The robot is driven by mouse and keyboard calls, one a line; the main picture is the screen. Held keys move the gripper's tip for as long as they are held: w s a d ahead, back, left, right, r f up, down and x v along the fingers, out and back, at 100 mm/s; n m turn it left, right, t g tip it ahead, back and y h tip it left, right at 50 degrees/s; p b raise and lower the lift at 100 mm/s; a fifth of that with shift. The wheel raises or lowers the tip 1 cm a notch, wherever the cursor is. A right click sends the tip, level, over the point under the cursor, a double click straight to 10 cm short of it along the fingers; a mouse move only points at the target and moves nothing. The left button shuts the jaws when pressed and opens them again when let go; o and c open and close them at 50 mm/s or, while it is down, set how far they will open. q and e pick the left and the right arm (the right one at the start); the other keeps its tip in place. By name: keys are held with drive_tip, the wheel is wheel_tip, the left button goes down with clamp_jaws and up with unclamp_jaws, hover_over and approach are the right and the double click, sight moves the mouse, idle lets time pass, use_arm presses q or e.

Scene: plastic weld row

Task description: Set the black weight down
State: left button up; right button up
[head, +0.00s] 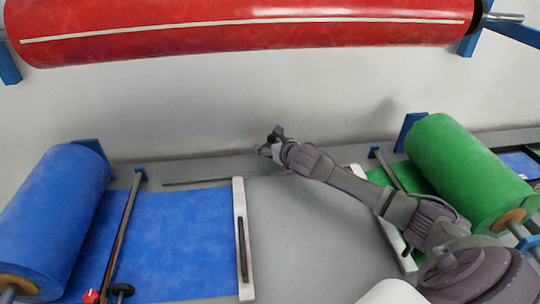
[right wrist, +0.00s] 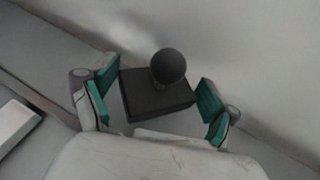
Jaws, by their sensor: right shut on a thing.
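The black weight is a dark block with a round ball knob on top. In the right wrist view the weight (right wrist: 150,97) sits between the two teal-padded fingers of my right gripper (right wrist: 158,92), which is shut on it. In the head view my right gripper (head: 271,147) is near the back edge of the grey table, and the weight (head: 278,131) shows only as a small dark shape there. I cannot tell whether the weight touches the table. My left gripper is not in view.
A blue sheet (head: 175,240) from a blue roll (head: 52,215) lies left, with a white bar (head: 239,205) on its edge. A green roll (head: 465,170) stands right, with another white bar (head: 400,250). A red roll (head: 240,32) hangs above. Grey table (head: 300,230) between the bars is bare.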

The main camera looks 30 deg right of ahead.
sight(270, 161)
drive_tip(key=shift+w+a+f, duration=0.15)
drive_tip(key=shift+w+f, duration=0.05)
drive_tip(key=shift+w, duration=0.2)
drive_tip(key=shift+f, duration=1.85)
drive_tip(key=shift+f, duration=0.15)
drive_tip(key=o, duration=1.5)
drive_tip(key=shift+s+f, duration=0.1)
drive_tip(key=shift+o, duration=0.2)
drive_tip(key=shift+r, duration=0.2)
drive_tip(key=v, duration=1.2)
